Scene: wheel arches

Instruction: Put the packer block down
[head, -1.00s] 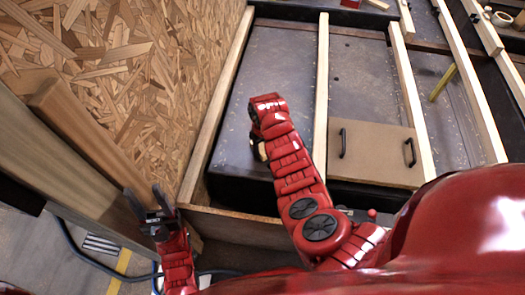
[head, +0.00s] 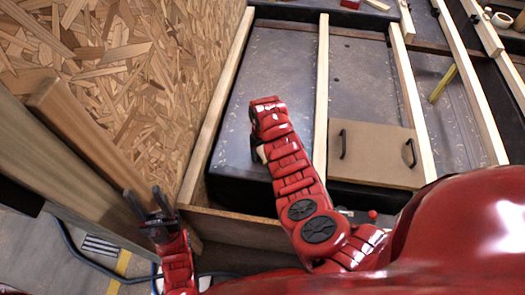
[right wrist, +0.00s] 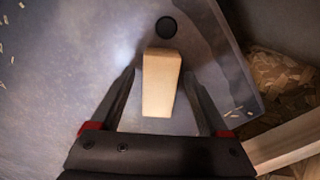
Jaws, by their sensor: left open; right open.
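The packer block (right wrist: 162,82) is a small pale wooden block. In the right wrist view it lies on the dark grey panel, between the two fingers of my right gripper (right wrist: 160,76). The fingers are spread, with a gap on each side of the block. In the head view my red right arm hides most of the right gripper; a pale bit of what looks like the block (head: 262,153) shows beside the arm. My left gripper (head: 149,202) is open and empty near the wooden beam at the left.
A chipboard wall (head: 130,90) rises at the left. Pale battens (head: 321,90) cross the dark panel, and a brown board with two black handles (head: 374,154) lies right of my right arm. A dark round spot (right wrist: 166,27) is just beyond the block. Wood chips are scattered about.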

